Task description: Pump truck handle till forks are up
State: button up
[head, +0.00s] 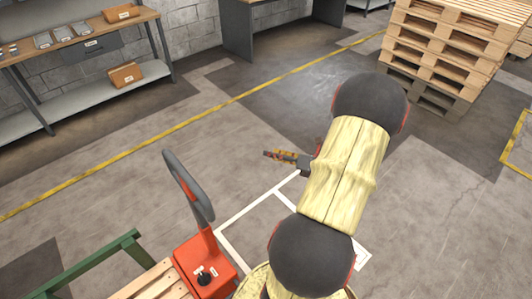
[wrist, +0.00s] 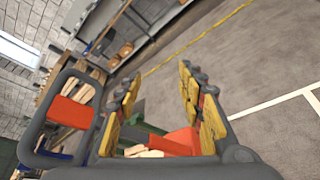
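The truck handle (head: 190,188) is a dark grey loop on the orange-red pallet truck (head: 204,265), at the lower left of the head view. It stands up, tilted a little. In the wrist view the handle (wrist: 52,150) fills the left side, beside my gripper. My gripper (wrist: 160,100) has its two yellow-padded fingers apart with nothing between them. In the head view my gripper (head: 284,156) is to the right of the handle, apart from it. The truck's forks cannot be made out; a wooden pallet (head: 155,284) shows beside the truck.
A workbench (head: 85,40) with boxes stands at the upper left. A tall stack of wooden pallets (head: 445,50) stands at the upper right. A green rail (head: 95,262) runs along the lower left. The floor between is clear, with a yellow line (head: 200,117).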

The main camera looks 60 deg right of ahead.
jog(key=v, duration=0.7)
jog(key=shift+s, duration=0.4)
jog(key=shift+r, duration=0.1)
jog(key=shift+c, duration=0.6)
